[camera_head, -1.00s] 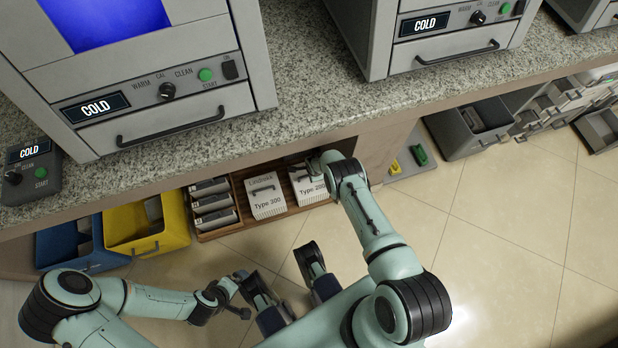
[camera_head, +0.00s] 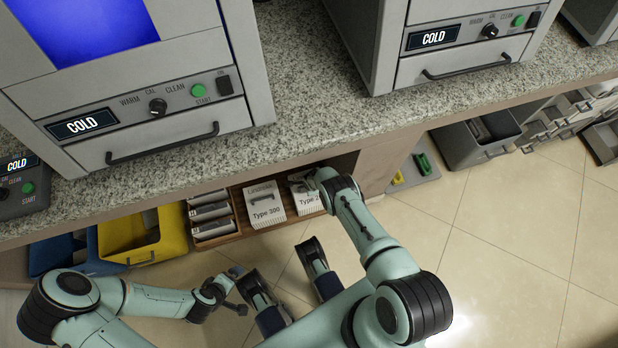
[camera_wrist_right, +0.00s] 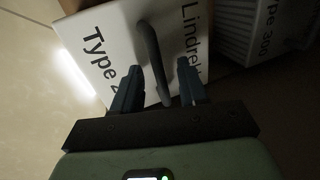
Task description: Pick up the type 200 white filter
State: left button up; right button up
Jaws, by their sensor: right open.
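The type 200 white filter (camera_head: 310,203) is a white box with a dark handle, standing in the wooden rack under the counter. My right arm partly covers it in the head view. In the right wrist view the filter (camera_wrist_right: 112,28) fills the top middle, with part of its "Type 2" label hidden. My right gripper (camera_wrist_right: 158,82) is open, its two fingers on either side of the handle (camera_wrist_right: 152,55). In the head view the right gripper (camera_head: 308,184) is over the filter's top. My left gripper (camera_head: 238,290) hangs low over the floor, away from the rack; its jaw state is unclear.
The Type 300 filter (camera_head: 264,205) stands directly left of the type 200 one. Grey-white cases (camera_head: 210,212) are further left, then a yellow bin (camera_head: 125,235) and a blue bin (camera_head: 60,252). The counter edge (camera_head: 250,165) overhangs the rack.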

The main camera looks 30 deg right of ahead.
grip_shut()
dwell(1.3)
